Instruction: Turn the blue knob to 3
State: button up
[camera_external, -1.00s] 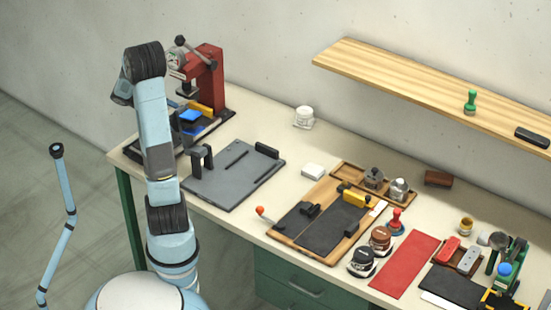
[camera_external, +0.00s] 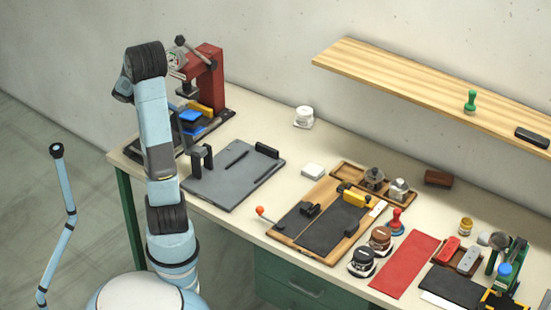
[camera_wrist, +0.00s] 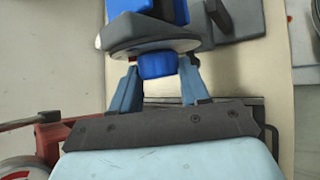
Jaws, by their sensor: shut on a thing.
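The blue knob (camera_wrist: 157,64) shows in the wrist view, in front of a pale round dial plate (camera_wrist: 190,46) under a dark body. My gripper (camera_wrist: 159,72) has one finger on each side of the knob and is shut on it. The dial's numbers and the knob's pointer cannot be read. In the outside view, my arm reaches to the press at the back left, and a blue part (camera_external: 189,116) shows there beside it. The knob itself cannot be made out for sure in that view.
The red press (camera_external: 206,80) stands close to my arm. A grey plate (camera_external: 233,175) with black blocks lies in front of it. A wooden board (camera_external: 282,232) with fixtures, a red mat (camera_external: 405,264) and small tools lie further right. A wooden shelf (camera_external: 420,82) hangs on the wall.

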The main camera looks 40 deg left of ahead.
jog(key=o, duration=1.1)
jog(key=shift+c, duration=0.2)
jog(key=v, duration=1.3)
jog(key=shift+a+r, duration=0.2)
jog(key=shift+r, duration=0.05)
jog(key=shift+s, duration=0.15)
jog(key=s+d+m+y, duration=0.1)
jog(key=d+m+y, duration=0.3)
jog(key=d, duration=1.3)
jog(key=s+d+r+m+y, duration=0.1)
jog(key=d+m+y, duration=0.3)
jog(key=d+m, duration=0.8)
jog(key=d, duration=0.6)
jog(key=shift+s+d+m+g+y, duration=0.15)
jog(key=shift+s+m+g+y, duration=0.15)
jog(key=shift+g+y, duration=0.1)
